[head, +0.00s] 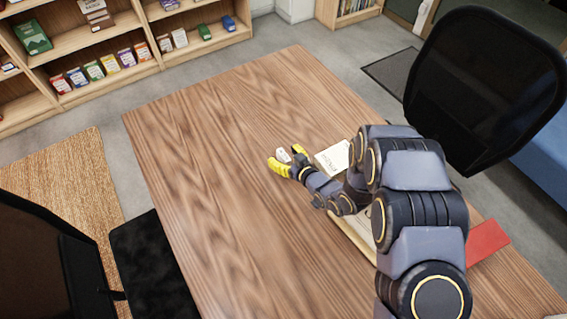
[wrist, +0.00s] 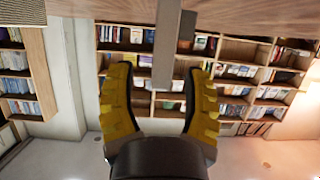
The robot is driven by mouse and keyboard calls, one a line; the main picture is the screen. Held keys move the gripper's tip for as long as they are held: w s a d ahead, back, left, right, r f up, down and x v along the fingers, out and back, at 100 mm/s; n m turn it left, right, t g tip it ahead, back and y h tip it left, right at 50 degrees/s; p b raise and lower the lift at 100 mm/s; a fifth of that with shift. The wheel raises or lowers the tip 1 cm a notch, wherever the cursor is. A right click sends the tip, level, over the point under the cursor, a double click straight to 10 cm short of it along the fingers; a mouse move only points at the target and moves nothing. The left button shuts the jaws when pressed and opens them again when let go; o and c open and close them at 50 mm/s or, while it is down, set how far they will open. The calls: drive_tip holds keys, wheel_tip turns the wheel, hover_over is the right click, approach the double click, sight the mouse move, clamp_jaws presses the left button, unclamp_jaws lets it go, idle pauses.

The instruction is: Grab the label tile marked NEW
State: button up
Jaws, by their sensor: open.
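A small white piece (head: 283,155) stands on the wooden table at the fingertips of my gripper (head: 287,158) in the head view. Any marking on it is too small to read, so I cannot tell whether it is the NEW tile. In the wrist view my gripper (wrist: 160,70) has its two yellow fingers spread wide apart. A grey upright block (wrist: 166,45) shows between and beyond the fingers, touching neither; its face is in shadow and shows no readable letters. My arm hides part of the table.
The wooden table (head: 215,150) is bare to the left of my gripper. A white card or booklet (head: 333,157) lies just right of it. A red flat item (head: 487,241) lies at the right edge. A black chair (head: 485,85) stands beyond the table.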

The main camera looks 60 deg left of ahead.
drive_tip(key=shift+a+f, duration=0.2)
drive_tip(key=shift+a, duration=0.05)
clamp_jaws()
idle(0.3)
